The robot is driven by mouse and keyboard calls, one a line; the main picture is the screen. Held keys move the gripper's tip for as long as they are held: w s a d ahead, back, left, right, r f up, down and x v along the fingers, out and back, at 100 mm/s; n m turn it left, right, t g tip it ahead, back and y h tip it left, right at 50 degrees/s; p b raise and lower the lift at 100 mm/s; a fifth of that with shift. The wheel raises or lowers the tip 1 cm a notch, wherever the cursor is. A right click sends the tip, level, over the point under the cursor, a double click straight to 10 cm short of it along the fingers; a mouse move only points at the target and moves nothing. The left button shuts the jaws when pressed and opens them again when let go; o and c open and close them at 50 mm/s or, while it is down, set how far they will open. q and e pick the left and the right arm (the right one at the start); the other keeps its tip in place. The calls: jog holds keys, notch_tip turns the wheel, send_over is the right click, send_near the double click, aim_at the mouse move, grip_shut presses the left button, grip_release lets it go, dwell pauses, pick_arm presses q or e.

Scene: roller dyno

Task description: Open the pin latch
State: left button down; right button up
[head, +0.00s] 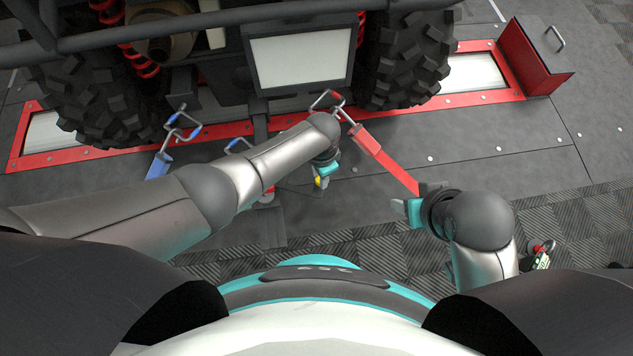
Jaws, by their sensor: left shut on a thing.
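My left gripper (321,181) reaches in from the left, over the floor behind the vehicle. Its teal fingers are shut on a small part with a yellow end (321,182). Most of this part is hidden by the gripper and wrist, so I cannot tell if it is the pin latch. A small red part (267,194) shows just left of it, partly behind my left arm. My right gripper (412,210) is at the right, close to the lower end of a red strap (385,160). I cannot tell whether its fingers are open or touch the strap.
A vehicle with knobbly tyres (405,58) and a blank plate (301,60) stands on red-framed rollers (475,75). A blue strap (158,166) with a hook is at left. A red bracket (530,62) stands at upper right. Dark floor at right (560,135) is clear.

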pick_arm(q)
jog(key=shift+w+d+n, duration=0.1)
jog(key=shift+w+n, duration=0.25)
jog(key=shift+n, duration=0.05)
jog(key=shift+w+n, duration=0.25)
jog(key=shift+n, duration=0.05)
pick_arm(e)
jog(key=shift+s+r, duration=0.2)
jog(key=shift+r, duration=0.5)
jog(key=shift+s+d, duration=0.1)
pick_arm(q)
jog(key=c, duration=0.7)
grip_release()
jog(key=shift+o, duration=0.2)
jog(key=shift+r, duration=0.1)
pick_arm(e)
jog(key=shift+w+r, duration=0.1)
jog(key=shift+w, duration=0.1)
